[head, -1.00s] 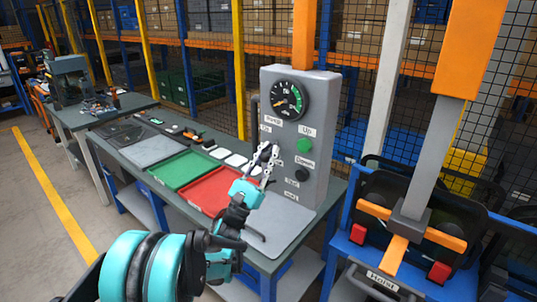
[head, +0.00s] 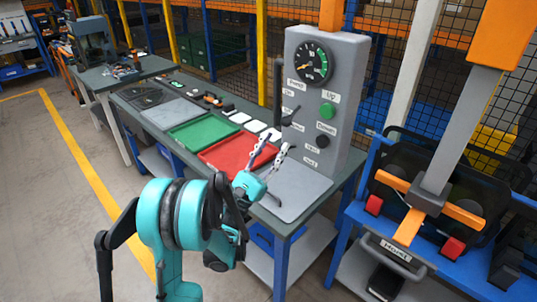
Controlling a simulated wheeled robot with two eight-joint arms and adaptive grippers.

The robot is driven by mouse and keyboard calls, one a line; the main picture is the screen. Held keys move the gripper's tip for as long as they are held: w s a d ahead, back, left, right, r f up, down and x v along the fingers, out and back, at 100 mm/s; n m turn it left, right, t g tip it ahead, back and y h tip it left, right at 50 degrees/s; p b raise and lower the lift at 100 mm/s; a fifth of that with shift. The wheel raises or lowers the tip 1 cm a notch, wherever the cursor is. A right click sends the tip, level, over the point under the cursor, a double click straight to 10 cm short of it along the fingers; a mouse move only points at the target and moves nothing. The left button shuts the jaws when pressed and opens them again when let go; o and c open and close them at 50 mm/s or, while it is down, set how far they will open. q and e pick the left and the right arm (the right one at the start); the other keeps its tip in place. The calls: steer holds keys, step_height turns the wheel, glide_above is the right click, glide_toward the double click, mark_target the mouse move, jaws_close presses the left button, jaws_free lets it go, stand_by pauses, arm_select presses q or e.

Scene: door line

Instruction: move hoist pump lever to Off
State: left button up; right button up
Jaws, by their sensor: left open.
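The grey hoist panel (head: 345,60) stands on the back of the bench. Its left column carries the Pump label and smaller labels. My right gripper is not in view.
The panel also has a gauge (head: 312,62), a green Up button (head: 328,110) and a black Down button (head: 322,141). A red tray (head: 236,155) and a green tray (head: 203,132) lie on the bench. The orange-and-grey hoist post (head: 455,130) stands at right.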

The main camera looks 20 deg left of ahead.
arm_select(q)
steer(key=shift+v, duration=1.5)
steer(key=w+a+r+n+y, duration=0.2)
steer(key=w+r+n+y, duration=0.15)
steer(key=n+y, duration=0.95)
steer(key=s+d+f+n+g, duration=0.5)
steer(key=s+f+n+g, duration=0.4)
steer(key=n, duration=0.6)
steer(key=s+d+f+n+g, duration=0.5)
steer(key=s+f+n+g, duration=0.4)
steer(key=s+f+n, duration=0.3)
steer(key=s+n, duration=0.2)
steer(key=n, duration=0.2)
steer(key=shift+s+f+n, duration=0.25)
steer(key=shift+n, duration=0.05)
